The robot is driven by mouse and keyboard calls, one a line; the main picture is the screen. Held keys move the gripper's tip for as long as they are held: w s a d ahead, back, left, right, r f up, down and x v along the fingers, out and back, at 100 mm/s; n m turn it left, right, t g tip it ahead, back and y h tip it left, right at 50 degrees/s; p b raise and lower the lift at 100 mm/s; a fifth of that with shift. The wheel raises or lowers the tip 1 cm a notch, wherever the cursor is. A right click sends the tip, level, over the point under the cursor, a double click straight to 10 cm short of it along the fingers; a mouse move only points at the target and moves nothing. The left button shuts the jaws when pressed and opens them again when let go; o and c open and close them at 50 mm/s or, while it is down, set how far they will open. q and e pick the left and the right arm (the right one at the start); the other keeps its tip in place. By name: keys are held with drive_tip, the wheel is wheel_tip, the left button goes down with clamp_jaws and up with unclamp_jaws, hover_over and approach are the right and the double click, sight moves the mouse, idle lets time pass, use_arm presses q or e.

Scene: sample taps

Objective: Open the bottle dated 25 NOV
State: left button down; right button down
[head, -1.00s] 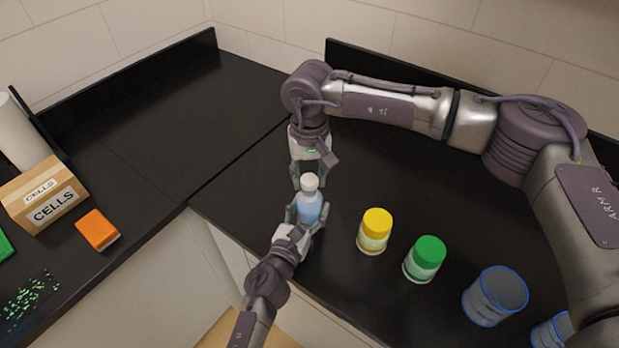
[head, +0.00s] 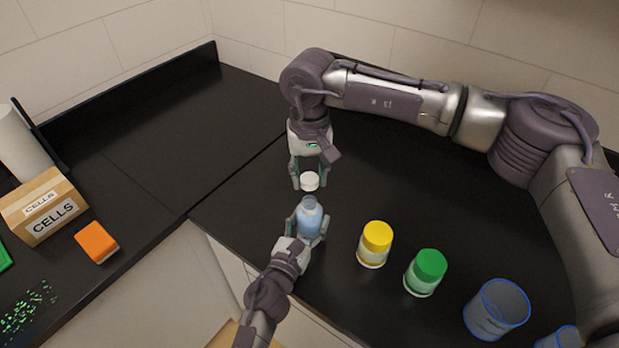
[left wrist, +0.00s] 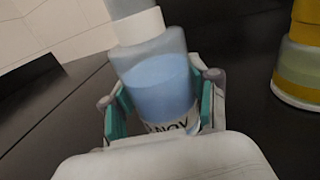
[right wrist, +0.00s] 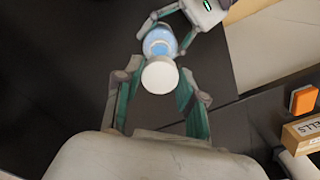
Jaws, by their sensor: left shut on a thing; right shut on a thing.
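A clear bottle (head: 309,218) with pale blue liquid stands upright in my left gripper (head: 306,226), which is shut around its body. In the left wrist view the bottle (left wrist: 158,85) has a white band near its neck, and its label partly reads "NOV"; the day number is hidden. My right gripper (head: 308,180) is shut on the white cap (head: 310,181), above the bottle's neck. A gap shows between cap and neck in the head view. In the right wrist view the cap (right wrist: 160,75) sits between the fingers, with the bottle (right wrist: 160,41) beyond it.
A yellow-lidded jar (head: 375,245), a green-lidded jar (head: 425,273) and a blue-rimmed clear cup (head: 496,310) stand to the right of the bottle. A CELLS box (head: 42,207) and an orange block (head: 97,242) are on the left counter. The counter behind is clear.

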use_arm(q)
drive_tip(key=shift+c, duration=1.2)
unclamp_jaws()
drive_tip(key=v, duration=1.2)
